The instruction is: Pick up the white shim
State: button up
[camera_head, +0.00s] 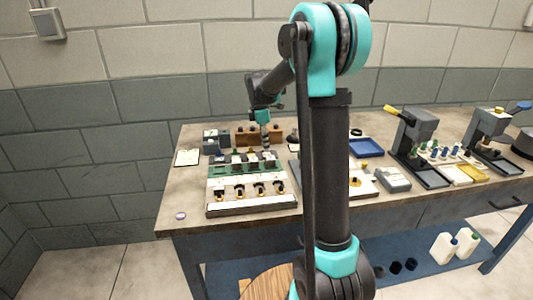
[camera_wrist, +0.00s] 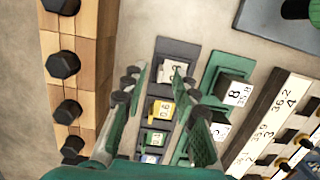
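A white shim (camera_wrist: 174,73) with a dark printed mark lies in the end slot of a grey holder (camera_wrist: 177,48) in the wrist view. Yellow, green and blue labelled pieces sit in the same holder's nearer slots. My gripper (camera_wrist: 161,78) is open and empty, its two green-padded fingers on either side of the holder. The white shim shows between and just beyond the fingertips; the height gap is unclear. In the head view my gripper (camera_head: 265,145) points down over the back of the bench, and I cannot make out the shim there.
A wooden block with black knobs (camera_wrist: 85,75) stands close on the left in the wrist view. Green blocks (camera_wrist: 222,80) with white numbered faces stand close on the right, before a numbered rack (camera_wrist: 275,120). Presses (camera_head: 414,140) stand on the bench's right.

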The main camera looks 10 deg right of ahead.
jog(key=shift+f, duration=0.4)
jog(key=shift+c, duration=0.2)
grip_shut()
jog(key=shift+r, duration=0.1)
notch_tip(320, 180, up, 20)
dwell(0.4)
